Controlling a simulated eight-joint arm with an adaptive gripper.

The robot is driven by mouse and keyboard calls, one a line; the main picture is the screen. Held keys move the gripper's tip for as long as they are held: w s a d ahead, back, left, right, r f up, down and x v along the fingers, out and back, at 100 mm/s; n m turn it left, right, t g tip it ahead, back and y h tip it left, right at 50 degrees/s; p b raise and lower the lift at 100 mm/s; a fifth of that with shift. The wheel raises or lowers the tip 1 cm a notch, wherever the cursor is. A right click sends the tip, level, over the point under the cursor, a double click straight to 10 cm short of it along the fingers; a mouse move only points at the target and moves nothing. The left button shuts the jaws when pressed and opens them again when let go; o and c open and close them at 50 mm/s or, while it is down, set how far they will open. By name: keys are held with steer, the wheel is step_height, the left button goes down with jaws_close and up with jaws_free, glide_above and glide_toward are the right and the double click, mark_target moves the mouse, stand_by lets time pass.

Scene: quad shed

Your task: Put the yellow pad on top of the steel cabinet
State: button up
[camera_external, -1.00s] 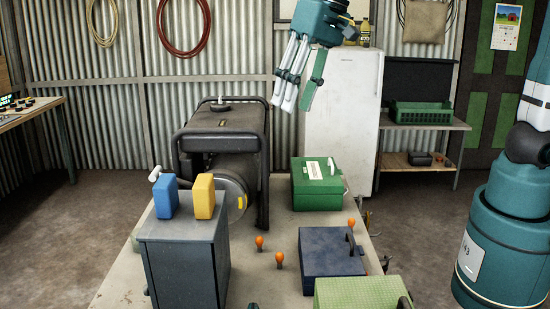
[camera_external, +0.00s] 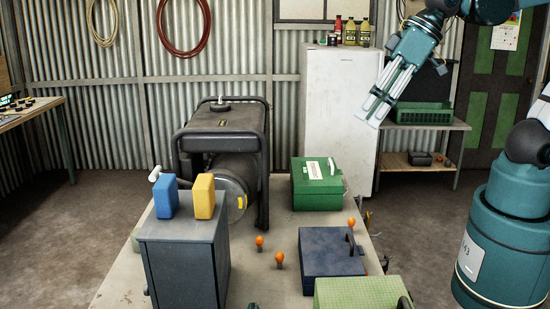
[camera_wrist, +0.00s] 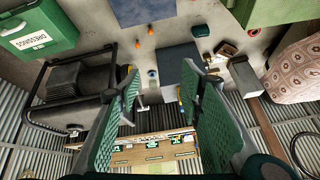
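The yellow pad (camera_external: 204,196) stands upright on top of the grey steel cabinet (camera_external: 182,262), near the right edge of its top. A blue pad (camera_external: 165,196) stands upright to its left on the same top, apart from it. My gripper (camera_external: 376,108) is in the air at the upper right, in front of the fridge and far from the pads. In the wrist view my two green-padded fingers (camera_wrist: 160,82) are spread wide, with nothing held between them. In that view the pads are too small or hidden to make out clearly.
The table holds a black generator (camera_external: 222,145), a green case (camera_external: 317,184), a dark blue case (camera_external: 331,252), a light green case (camera_external: 360,292) and orange-topped knobs (camera_external: 279,257). A white fridge (camera_external: 335,120) and a shelf (camera_external: 440,125) stand behind. Air above the cabinet is free.

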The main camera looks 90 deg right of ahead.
steer(key=s+f+n+t, duration=0.1)
steer(key=s+f+n, duration=0.1)
steer(key=s, duration=0.3)
steer(key=shift+s+d+f+n, duration=0.15)
steer(key=shift+d+f+n, duration=0.15)
steer(key=shift+f, duration=0.45)
steer(key=shift+f, duration=0.1)
